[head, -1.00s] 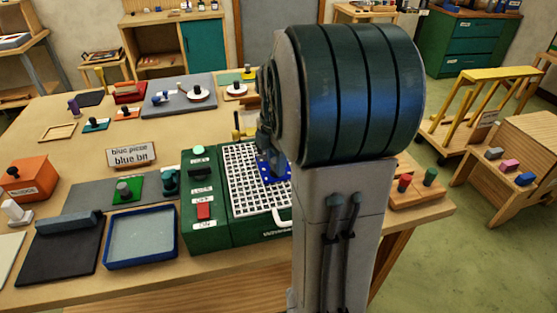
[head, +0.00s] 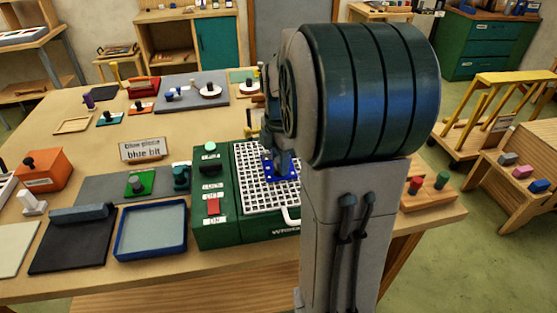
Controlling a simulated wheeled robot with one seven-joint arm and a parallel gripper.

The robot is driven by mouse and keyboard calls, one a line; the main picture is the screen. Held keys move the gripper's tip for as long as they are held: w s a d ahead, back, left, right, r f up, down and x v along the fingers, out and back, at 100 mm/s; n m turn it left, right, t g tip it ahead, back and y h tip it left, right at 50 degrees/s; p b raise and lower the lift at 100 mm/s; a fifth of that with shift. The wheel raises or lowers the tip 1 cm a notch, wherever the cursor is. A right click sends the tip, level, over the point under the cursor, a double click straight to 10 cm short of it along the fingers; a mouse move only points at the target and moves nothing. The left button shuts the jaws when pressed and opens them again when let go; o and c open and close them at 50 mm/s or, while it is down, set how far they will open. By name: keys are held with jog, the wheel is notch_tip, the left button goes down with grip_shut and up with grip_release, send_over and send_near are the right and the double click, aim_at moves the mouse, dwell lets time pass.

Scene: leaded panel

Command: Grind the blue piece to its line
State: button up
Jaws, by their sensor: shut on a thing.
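The blue piece (head: 287,175) lies at the white grid top of the green grinder (head: 215,233), towards its right side. My gripper (head: 281,160) is over the blue piece and shut on it. My arm hides much of the gripper and the right part of the grinder. I cannot see the piece's line or whether the piece touches a grinding bit. A sign (head: 142,150) behind reads "blue piece" and "blue bit".
A blue-rimmed tray (head: 122,254), a dark mat (head: 65,255) and a green piece with a knob (head: 140,184) are left of the grinder. An orange box (head: 42,172) stands farther left. A wooden block with red and green knobs (head: 428,197) is right of my arm.

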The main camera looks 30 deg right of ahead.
jog(key=shift+s+a+b, duration=0.2)
jog(key=shift+s+a, duration=0.05)
jog(key=shift+s, duration=0.7)
jog(key=shift+s+a+b, duration=0.2)
jog(key=shift+s, duration=0.75)
jog(key=o, duration=1)
notch_tip(320, 180, up, 14)
jog(key=s+a+f+m+t, duration=0.1)
jog(key=s+a+f+m, duration=0.2)
jog(key=m, duration=0.3)
jog(key=s+a+f+m+t, duration=0.1)
jog(key=s+a+f+m, duration=0.3)
jog(key=a+f+m, duration=0.1)
jog(key=s+a+f+m+t, duration=0.1)
jog(key=s+a+f+m, duration=0.2)
jog(key=a+f+m, duration=0.1)
jog(key=shift+s+f+m, duration=0.15)
jog(key=shift+f+m, duration=0.15)
jog(key=shift+m, duration=0.4)
jog(key=shift+s+f+m, duration=0.1)
jog(key=shift+f+m, duration=0.2)
jog(key=shift+m, duration=0.4)
